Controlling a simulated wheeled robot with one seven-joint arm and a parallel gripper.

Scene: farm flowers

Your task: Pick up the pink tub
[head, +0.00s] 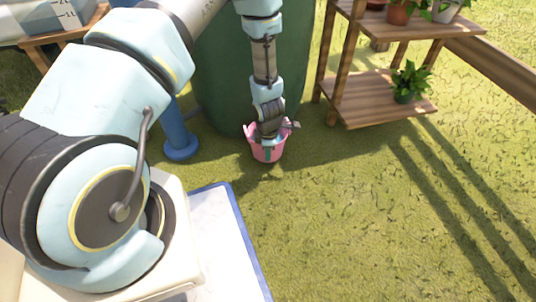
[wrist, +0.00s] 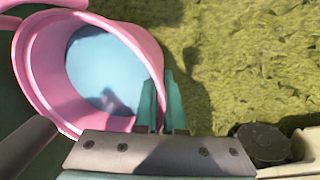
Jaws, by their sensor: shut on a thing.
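The pink tub (head: 257,153) is low over the grass, in front of the big green container, in the head view. In the wrist view the tub (wrist: 38,75) fills the left side, its mouth facing the camera and its inside pale blue. My gripper (wrist: 161,88) has one teal finger inside the tub and one outside, shut on its right wall. In the head view my gripper (head: 268,148) reaches down to the tub from above. I cannot tell whether the tub's base touches the ground.
The big green container (head: 218,75) stands close behind the tub. A wooden plant shelf (head: 370,98) with potted plants is to the right. A blue post with a round foot (head: 181,148) stands left. Another pink edge (wrist: 45,3) shows top left in the wrist view. Open grass lies in front.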

